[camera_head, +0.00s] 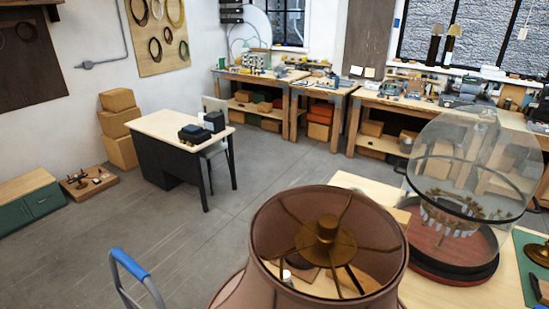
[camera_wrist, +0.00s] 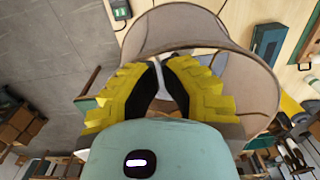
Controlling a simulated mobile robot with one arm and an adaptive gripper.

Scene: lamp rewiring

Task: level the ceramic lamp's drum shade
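A large brown lamp shade (camera_head: 395,245) fills the lower middle of the head view. Its open top shows a brass hub (camera_head: 326,240) with thin spokes. Its base and lower parts are cut off or hidden, and I cannot tell whether it is level. In the wrist view a greyish-brown, see-through shade (camera_wrist: 252,88) curves around and beyond my gripper (camera_wrist: 161,66). My gripper's yellow fingers with black pads lean toward each other with a narrow gap between the tips. Whether they touch the shade is unclear. My gripper is not visible in the head view.
A glass dome (camera_head: 470,160) on a dark round base stands on the pale table right of the shade. A brass piece (camera_head: 538,258) lies on a green mat at far right. A black desk (camera_head: 165,165) stands farther back. Grey floor (camera_head: 130,220) is clear to the left.

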